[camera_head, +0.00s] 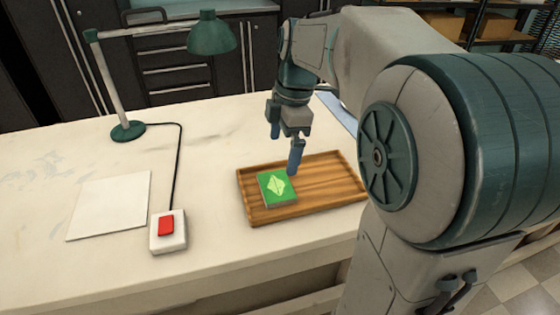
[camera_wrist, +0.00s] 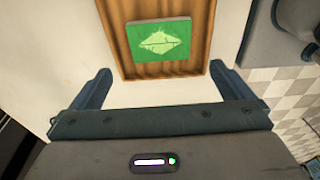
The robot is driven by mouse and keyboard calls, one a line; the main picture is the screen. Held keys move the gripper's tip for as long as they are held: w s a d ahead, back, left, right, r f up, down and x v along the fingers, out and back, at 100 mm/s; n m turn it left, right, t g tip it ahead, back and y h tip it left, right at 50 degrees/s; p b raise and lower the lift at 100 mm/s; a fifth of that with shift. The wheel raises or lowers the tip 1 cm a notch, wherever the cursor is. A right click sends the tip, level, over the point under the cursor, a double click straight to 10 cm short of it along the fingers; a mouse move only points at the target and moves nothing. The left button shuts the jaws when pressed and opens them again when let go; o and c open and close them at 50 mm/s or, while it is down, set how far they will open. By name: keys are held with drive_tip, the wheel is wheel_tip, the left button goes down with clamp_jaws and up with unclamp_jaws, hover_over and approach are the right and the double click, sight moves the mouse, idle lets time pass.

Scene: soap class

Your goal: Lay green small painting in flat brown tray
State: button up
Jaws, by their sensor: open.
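The green small painting (camera_head: 277,187) lies flat in the left part of the flat brown tray (camera_head: 330,181), which rests on the pale table. In the wrist view the painting (camera_wrist: 159,40) shows its light green motif and lies inside the wooden tray (camera_wrist: 118,38). My gripper (camera_head: 286,152) is above the tray's back left side, its fingers pointing down, apart from the painting as far as I can tell. In the wrist view my gripper (camera_wrist: 163,88) is open and empty, with the painting ahead, between and beyond its fingertips.
A green desk lamp (camera_head: 210,36) stands at the back left, its cable running to a white box with a red switch (camera_head: 167,231). A white sheet (camera_head: 110,205) lies at the left. Dark cabinets (camera_head: 180,75) stand behind.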

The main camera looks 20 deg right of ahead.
drive_tip(key=s+f+m, duration=0.2)
drive_tip(key=s+m, duration=0.2)
drive_tip(key=m, duration=0.1)
drive_tip(key=s+f+m+t+h, duration=0.1)
drive_tip(key=s+f+m, duration=0.2)
drive_tip(key=m, duration=0.3)
drive_tip(key=s+a+f+m+t, duration=0.1)
drive_tip(key=s+f+m, duration=0.2)
drive_tip(key=s+m, duration=0.2)
drive_tip(key=shift+s+m+h, duration=0.3)
drive_tip(key=shift+s+m, duration=0.1)
drive_tip(key=shift+s, duration=0.1)
drive_tip(key=shift+s+f+m, duration=0.35)
drive_tip(key=shift+f+m, duration=0.05)
drive_tip(key=shift+m, duration=0.2)
